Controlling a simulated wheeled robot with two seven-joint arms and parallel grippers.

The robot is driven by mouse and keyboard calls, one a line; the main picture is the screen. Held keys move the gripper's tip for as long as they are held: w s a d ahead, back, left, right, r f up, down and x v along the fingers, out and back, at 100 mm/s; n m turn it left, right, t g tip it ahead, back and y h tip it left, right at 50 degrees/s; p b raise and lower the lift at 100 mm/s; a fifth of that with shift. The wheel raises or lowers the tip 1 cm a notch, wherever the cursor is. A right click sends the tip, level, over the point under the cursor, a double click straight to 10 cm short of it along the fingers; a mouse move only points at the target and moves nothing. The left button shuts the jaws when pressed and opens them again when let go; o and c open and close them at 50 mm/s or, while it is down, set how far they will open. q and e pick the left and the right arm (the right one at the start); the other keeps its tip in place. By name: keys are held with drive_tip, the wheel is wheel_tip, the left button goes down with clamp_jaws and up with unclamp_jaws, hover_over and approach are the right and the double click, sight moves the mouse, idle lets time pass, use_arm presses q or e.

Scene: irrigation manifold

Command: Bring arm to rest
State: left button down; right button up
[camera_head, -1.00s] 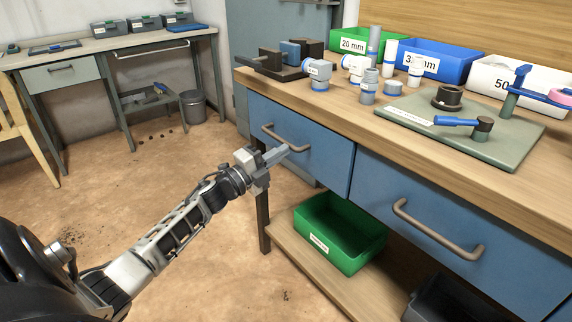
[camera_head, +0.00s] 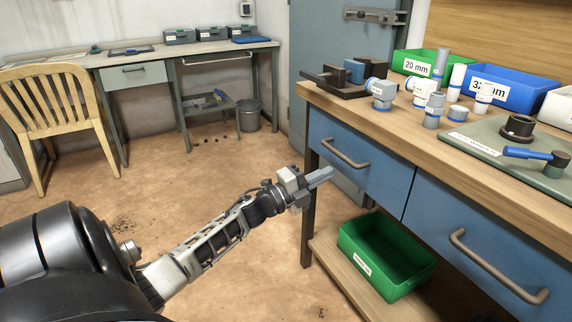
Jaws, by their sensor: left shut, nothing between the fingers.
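My left arm reaches in from the lower left, stretched out over the floor. My left gripper (camera_head: 318,177) is shut and empty. In the picture it lies just below the handle (camera_head: 345,153) of the workbench's left blue drawer (camera_head: 358,168); whether it touches the drawer front I cannot tell, but no handle is between its fingers. Both blue drawers look closed. My right gripper is not in view.
The wooden workbench (camera_head: 400,128) on the right carries pipe fittings, a clamp, labelled bins and a green board (camera_head: 485,148). A green crate (camera_head: 362,268) sits on its lower shelf. A chair (camera_head: 45,100) and side table (camera_head: 100,62) stand at the back left.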

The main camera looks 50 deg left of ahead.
use_arm(q)
drive_tip(key=v, duration=0.9)
drive_tip(key=shift+s+p, duration=0.2)
drive_tip(key=shift+p, duration=0.15)
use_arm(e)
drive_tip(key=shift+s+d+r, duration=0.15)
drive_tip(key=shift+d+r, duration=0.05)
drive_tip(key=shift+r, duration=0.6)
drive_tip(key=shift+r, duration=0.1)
